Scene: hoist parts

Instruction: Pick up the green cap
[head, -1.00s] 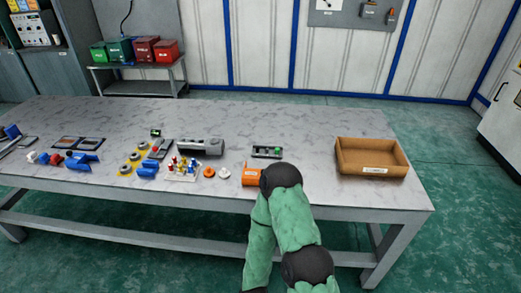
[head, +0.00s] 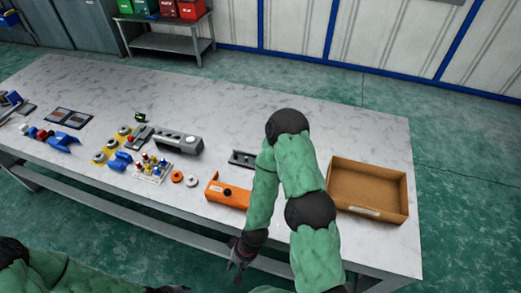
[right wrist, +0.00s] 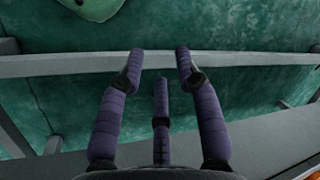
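The green cap is not visible in the head view now. Earlier it showed at the right end of a small dark tray (head: 241,158), and my green-sleeved right arm now covers that end. My right gripper (head: 236,266) hangs low in front of the table's front edge, away from the tray. In the right wrist view the right gripper (right wrist: 160,68) has its purple fingers spread and nothing between them. My left gripper (head: 174,289) shows only as a dark bit at the bottom edge, too little to judge.
An orange housing (head: 228,193) lies near the table's (head: 310,110) front edge, close to my right arm. A cardboard box (head: 368,188) stands at the right. Orange and white rings (head: 184,179), a grey cylinder part (head: 178,139) and several small parts lie left. The table's back strip is clear.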

